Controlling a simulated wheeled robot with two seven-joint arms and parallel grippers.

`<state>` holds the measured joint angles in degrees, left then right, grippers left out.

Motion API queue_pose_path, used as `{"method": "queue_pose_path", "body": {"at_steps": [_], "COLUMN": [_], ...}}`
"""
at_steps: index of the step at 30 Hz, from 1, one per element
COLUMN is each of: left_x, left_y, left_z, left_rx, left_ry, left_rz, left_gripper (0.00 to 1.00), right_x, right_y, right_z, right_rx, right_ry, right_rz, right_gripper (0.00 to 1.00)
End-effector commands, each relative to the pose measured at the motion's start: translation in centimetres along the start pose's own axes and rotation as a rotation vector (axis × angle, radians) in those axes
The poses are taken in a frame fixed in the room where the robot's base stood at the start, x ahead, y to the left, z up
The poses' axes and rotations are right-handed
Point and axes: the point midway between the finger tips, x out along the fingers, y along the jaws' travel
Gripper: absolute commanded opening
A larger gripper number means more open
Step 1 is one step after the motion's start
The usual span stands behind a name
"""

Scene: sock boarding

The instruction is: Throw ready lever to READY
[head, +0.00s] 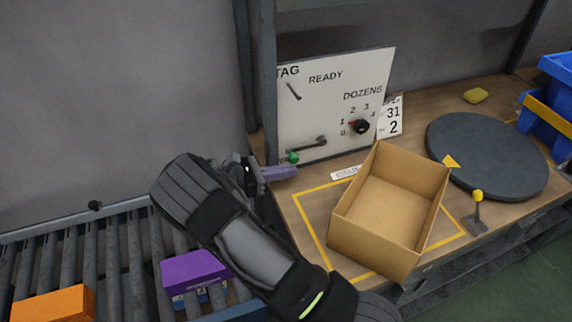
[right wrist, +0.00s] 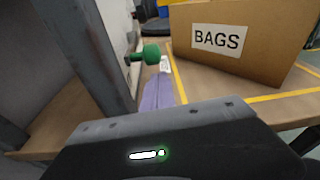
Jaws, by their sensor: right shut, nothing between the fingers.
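The ready lever is a dark grey arm (head: 308,147) low on a white panel (head: 330,100), in the head view. It slants down to the left and ends in a green knob (head: 292,157). The panel reads "TAG", "READY" and "DOZENS". My right gripper (head: 290,172) is shut and empty, its purple fingers just below the knob. In the right wrist view the green knob (right wrist: 150,54) is just beyond the shut purple fingers (right wrist: 158,90). I cannot tell whether they touch it. My left gripper is not in view.
An open cardboard box (head: 385,245), marked "BAGS" in the wrist view, stands inside yellow lines on the bench. A dark round turntable (head: 490,160) and a yellow-knobbed lever (head: 477,205) are to its right. A grey post (head: 264,80) stands beside the panel. Purple (head: 195,270) and orange (head: 55,304) boxes are on rollers.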

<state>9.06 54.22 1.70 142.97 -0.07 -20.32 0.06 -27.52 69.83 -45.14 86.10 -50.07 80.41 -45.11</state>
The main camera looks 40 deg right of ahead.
Motion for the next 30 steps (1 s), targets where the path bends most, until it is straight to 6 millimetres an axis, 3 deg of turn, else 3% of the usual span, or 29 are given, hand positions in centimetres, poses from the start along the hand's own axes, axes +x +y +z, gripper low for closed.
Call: {"method": "queue_pose_path", "body": {"at_steps": [4, 17, 30], "left_x": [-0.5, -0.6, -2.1], "left_y": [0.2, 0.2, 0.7], "left_z": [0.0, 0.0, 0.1], "left_rx": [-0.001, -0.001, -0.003], "left_ry": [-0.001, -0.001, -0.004], "left_rz": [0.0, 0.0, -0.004], "left_gripper": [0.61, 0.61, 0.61], "right_x": [-0.4, -0.4, 0.0], "right_y": [0.0, 0.0, 0.1], "right_z": [1.1, 1.3, 2.3], "right_rx": [-0.001, -0.001, -0.005], "right_ry": [0.0, 0.004, 0.128], "right_rz": [-0.001, -0.002, 0.006], "right_gripper": [0.0, 0.0, 0.0]}}
